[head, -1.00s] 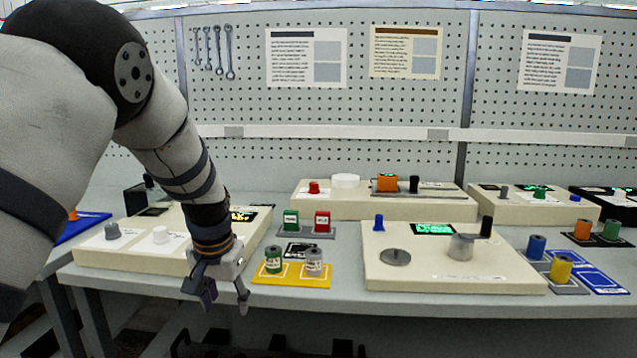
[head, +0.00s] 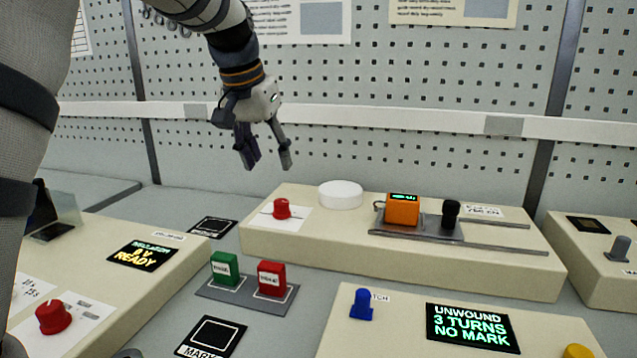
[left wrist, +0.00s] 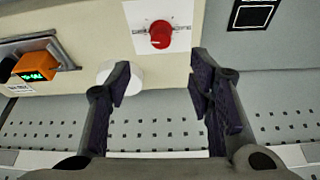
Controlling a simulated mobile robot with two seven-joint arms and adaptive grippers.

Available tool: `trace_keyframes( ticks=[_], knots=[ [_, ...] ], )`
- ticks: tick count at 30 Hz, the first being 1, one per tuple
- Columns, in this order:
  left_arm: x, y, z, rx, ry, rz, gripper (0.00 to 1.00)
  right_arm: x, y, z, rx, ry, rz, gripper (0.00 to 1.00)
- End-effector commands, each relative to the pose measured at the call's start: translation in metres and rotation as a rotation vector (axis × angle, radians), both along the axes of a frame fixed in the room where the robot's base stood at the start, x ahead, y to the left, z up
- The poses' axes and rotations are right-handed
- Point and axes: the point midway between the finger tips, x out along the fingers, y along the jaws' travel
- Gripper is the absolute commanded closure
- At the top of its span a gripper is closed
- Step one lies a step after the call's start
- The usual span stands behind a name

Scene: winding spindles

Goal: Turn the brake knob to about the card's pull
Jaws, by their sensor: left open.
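A red knob (head: 282,208) stands on a white label at the left end of the long cream box at the back. I take it for the brake knob; its lettering is too small to read. My left gripper (head: 266,162) hangs above and behind that end of the box, fingers apart and empty, not touching the knob. In the left wrist view the knob (left wrist: 161,34) lies beyond the gap between the open fingertips (left wrist: 160,72). An orange gauge (head: 402,209) with a small green readout sits on a rail on the same box. My right gripper is not in view.
A white disc (head: 340,195) stands close right of the knob. Green (head: 224,267) and red (head: 272,278) blocks stand in front. Another red knob (head: 53,316) is on the left box. The pegboard (head: 400,90) rises behind.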

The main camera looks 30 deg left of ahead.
Motion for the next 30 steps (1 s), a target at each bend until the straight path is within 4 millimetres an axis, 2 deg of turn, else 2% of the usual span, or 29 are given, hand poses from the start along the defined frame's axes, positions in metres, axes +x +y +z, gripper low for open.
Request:
trace_keyframes(
  ticks=[2,5,12,18,22,29,30],
  knots=[
    [0.000,0.000,0.000,0.000,-0.002,0.001,0.52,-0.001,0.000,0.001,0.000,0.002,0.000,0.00],
    [0.003,0.001,-0.010,0.000,0.002,0.000,0.52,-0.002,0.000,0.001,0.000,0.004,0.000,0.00],
    [0.025,0.006,-0.067,-0.002,0.004,0.000,0.52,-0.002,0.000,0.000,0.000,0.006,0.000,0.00],
    [0.039,0.009,-0.101,0.000,0.000,0.000,0.52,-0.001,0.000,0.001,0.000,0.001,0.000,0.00],
    [0.043,0.010,-0.110,0.000,-0.002,0.000,0.52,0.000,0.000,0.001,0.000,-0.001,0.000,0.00],
    [0.044,0.010,-0.111,0.001,-0.003,0.000,0.52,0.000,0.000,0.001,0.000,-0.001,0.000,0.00],
    [0.044,0.010,-0.111,0.001,-0.003,0.000,0.57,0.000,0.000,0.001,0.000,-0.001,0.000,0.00]
  ],
)
